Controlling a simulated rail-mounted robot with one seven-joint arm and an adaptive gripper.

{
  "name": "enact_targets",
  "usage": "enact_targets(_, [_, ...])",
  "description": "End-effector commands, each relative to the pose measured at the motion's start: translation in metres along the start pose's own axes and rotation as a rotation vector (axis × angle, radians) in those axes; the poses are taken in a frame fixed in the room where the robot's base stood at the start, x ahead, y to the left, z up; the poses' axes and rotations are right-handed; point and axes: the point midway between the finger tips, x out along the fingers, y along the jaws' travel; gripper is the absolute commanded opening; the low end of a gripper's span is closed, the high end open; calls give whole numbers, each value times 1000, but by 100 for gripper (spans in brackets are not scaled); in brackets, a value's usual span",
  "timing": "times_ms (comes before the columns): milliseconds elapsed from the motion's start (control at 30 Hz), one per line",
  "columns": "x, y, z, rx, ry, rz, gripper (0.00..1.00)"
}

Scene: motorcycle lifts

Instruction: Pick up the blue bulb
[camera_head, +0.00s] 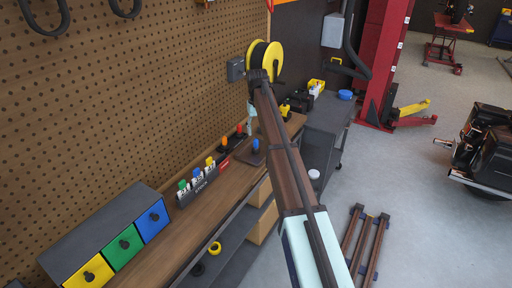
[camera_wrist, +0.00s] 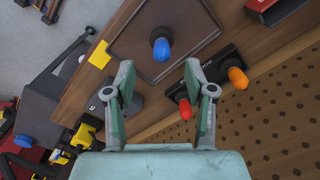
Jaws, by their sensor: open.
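The blue bulb (camera_wrist: 161,47) stands on a dark square pad (camera_wrist: 130,38) on the workbench; in the head view it (camera_head: 255,146) is beside my arm. In the wrist view it appears beyond and between the tips of my gripper (camera_wrist: 160,75). The gripper is open, with nothing between its fingers. A red bulb (camera_wrist: 185,110) and an orange bulb (camera_wrist: 237,78) sit in a dark holder (camera_wrist: 220,65) to the right in the wrist view, the red one close by the right finger. In the head view my arm hides part of the gripper.
The wooden bench (camera_head: 150,232) runs along a pegboard wall (camera_head: 110,100). A rack with green, blue and yellow items (camera_head: 200,183) and a colored drawer box (camera_head: 95,232) stand on it. A yellow reel (camera_head: 268,62) is at the wall.

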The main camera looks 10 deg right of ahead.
Motion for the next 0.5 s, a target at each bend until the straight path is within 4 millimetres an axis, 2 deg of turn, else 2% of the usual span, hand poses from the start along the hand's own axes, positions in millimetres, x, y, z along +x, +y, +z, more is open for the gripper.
enact_targets(200, [28,0,0,0,0,0,54])
enact_targets(500, [41,-1,-2,0,0,0,54])
